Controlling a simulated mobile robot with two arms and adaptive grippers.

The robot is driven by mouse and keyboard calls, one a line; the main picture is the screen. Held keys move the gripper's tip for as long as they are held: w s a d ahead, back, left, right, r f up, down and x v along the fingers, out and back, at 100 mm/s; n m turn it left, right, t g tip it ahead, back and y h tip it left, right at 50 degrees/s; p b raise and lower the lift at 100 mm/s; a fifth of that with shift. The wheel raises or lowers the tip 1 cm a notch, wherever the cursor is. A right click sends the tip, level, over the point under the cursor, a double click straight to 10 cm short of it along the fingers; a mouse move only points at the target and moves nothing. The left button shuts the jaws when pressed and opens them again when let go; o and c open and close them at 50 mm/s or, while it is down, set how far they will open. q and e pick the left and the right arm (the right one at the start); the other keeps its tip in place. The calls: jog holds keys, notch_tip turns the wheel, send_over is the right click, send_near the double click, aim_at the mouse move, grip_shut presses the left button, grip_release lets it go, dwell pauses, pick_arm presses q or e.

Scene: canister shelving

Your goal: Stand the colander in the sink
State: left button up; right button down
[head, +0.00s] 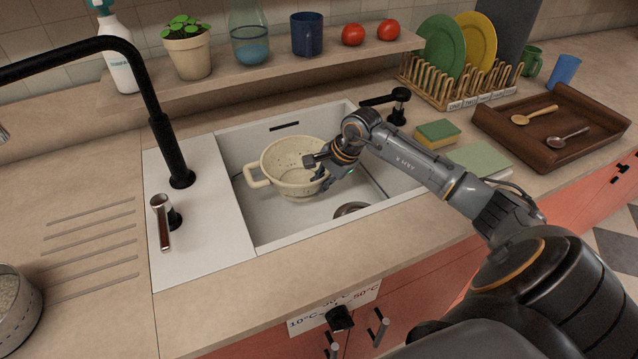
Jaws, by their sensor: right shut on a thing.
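The cream colander (288,162) is upright inside the white sink (233,150), toward the left of the basin. Its left handle points to the sink's left side. My right gripper (318,170) is shut on the right side of the colander, at its rim or right handle, which the fingers hide. I cannot tell whether the colander's base touches the sink floor. The drain (350,209) shows partly at the front of the basin. My left gripper is not in view.
A black tap (150,100) arches at the sink's left. A shelf (270,75) with a plant, jug, mug and tomatoes runs behind. A sponge (438,133), dish rack (450,95) and brown tray (545,150) stand to the right. A pot (15,310) is at far left.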

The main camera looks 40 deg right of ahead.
jog(key=shift+f+b, duration=2.25)
jog(key=shift+f, duration=0.55)
jog(key=shift+f+b, duration=0.45)
jog(key=shift+b, duration=0.15)
